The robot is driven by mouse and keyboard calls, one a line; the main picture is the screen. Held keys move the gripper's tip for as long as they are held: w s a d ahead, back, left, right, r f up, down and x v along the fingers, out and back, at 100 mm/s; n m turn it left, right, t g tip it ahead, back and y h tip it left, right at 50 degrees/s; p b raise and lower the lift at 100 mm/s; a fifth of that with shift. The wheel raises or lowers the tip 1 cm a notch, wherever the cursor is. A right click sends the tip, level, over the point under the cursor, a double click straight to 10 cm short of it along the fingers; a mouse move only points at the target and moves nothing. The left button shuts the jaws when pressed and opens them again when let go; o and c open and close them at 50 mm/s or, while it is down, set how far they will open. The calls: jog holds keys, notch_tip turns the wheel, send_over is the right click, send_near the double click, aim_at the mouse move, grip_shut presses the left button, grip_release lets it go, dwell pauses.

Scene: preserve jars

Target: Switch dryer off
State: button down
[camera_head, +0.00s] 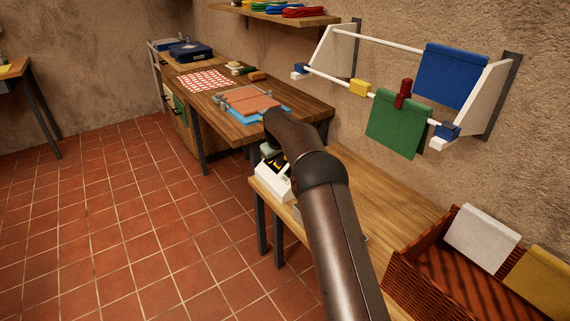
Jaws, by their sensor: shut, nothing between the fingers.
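A white boxy appliance (272,181) with dark and yellow details stands on the near wooden bench, just left of my arm. It may be the dryer; my arm hides part of it, and no switch or on/off state can be made out. My arm reaches up from the bottom middle and bends near the far table's front corner.
A wall rack (378,45) holds blue (450,75) and green (397,124) cloths. A wicker basket (420,285) with white and yellow cloths stands at the lower right. The tiled floor at left is clear.

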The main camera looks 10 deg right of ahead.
jog(key=a+v, duration=0.1)
jog(key=v, duration=0.8)
jog(key=shift+s+a+f+b, duration=0.15)
jog(key=shift+s+f+b, duration=0.15)
jog(key=shift+s+b, duration=0.1)
jog(key=s+d+r+m+g+p, duration=0.1)
jog(key=s+r, duration=0.3)
jog(key=s, duration=0.8)
jog(key=s+d+r+m+g+p, duration=0.15)
jog(key=s+r, duration=0.25)
jog(key=s, duration=0.9)
jog(key=s+f+m+p, duration=0.1)
jog(key=s+f, duration=0.1)
jog(key=s, duration=1.1)
jog(key=s+f+m+g+y+p, duration=0.1)
jog(key=s+f, duration=0.2)
jog(key=s, duration=1)
jog(key=shift+s+f, duration=0.2)
jog(key=shift+f, duration=0.05)
jog(key=shift+d, duration=0.15)
